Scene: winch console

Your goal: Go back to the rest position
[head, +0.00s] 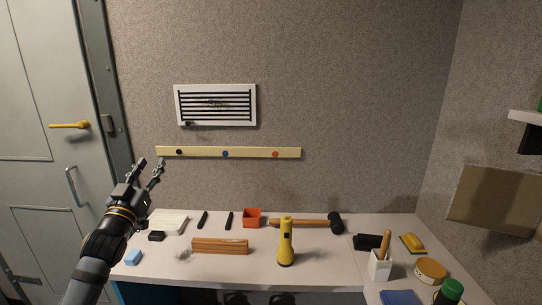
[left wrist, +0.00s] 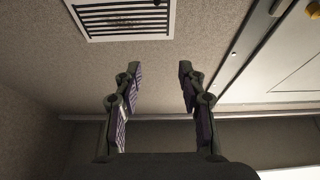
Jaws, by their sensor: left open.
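My left gripper (head: 151,170) is raised at the left of the head view, above the left end of the table and in front of the wall. Its fingers point up and are apart with nothing between them. In the left wrist view the two fingers (left wrist: 160,92) stand open and empty, with the wall beyond them. My right gripper is in neither view. No object touches the left gripper.
The table (head: 330,265) holds a yellow flashlight (head: 286,245), a hammer (head: 305,223), a wooden block (head: 220,246), an orange box (head: 252,217) and a white cup (head: 380,266). A vent (head: 215,105) and a strip (head: 200,152) are on the wall. A door (head: 40,150) stands left.

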